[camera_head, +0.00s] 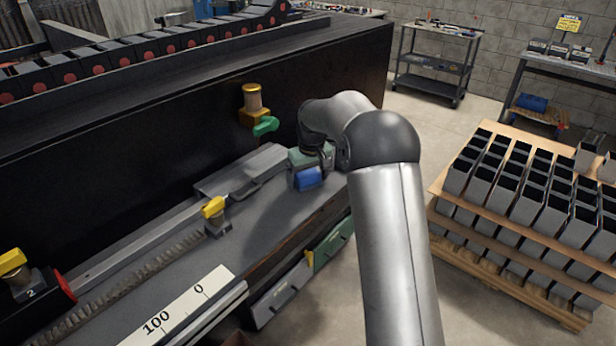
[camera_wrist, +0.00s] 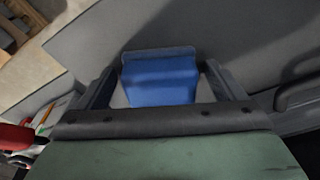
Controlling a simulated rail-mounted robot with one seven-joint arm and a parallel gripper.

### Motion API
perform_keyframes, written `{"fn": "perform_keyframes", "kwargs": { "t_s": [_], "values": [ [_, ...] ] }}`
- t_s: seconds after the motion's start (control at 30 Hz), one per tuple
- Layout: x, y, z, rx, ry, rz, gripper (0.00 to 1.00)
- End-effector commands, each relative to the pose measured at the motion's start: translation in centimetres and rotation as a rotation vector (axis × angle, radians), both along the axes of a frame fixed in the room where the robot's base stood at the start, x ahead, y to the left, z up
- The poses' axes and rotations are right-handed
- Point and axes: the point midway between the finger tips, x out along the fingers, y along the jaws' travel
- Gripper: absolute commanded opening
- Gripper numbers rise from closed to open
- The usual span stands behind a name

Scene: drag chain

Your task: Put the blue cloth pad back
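The blue cloth pad (camera_head: 309,179) is at the right end of the dark bench, just below my gripper (camera_head: 308,172). In the wrist view the blue pad (camera_wrist: 160,80) lies between the two dark fingers of my gripper (camera_wrist: 160,66). A narrow gap shows between the pad and each finger, so the gripper looks open around it, not closed on it. The pad's lower part is hidden behind the gripper's dark crossbar. I cannot tell whether the pad rests flat on the bench.
A rail with a yellow-topped clamp (camera_head: 213,207) runs along the bench (camera_head: 262,230). A green handle (camera_head: 265,126) and brass knob (camera_head: 252,98) stand behind. A white scale (camera_head: 180,303) lies in front.

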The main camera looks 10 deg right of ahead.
Motion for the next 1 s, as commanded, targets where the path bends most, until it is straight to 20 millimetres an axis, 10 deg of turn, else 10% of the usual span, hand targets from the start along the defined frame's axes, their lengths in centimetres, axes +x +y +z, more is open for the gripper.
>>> {"fn": "perform_keyframes", "kwargs": {
  "t_s": [1.0],
  "values": [
    [-1.8,-0.5,12.3,-0.001,-0.001,0.0,0.89]
  ]
}}
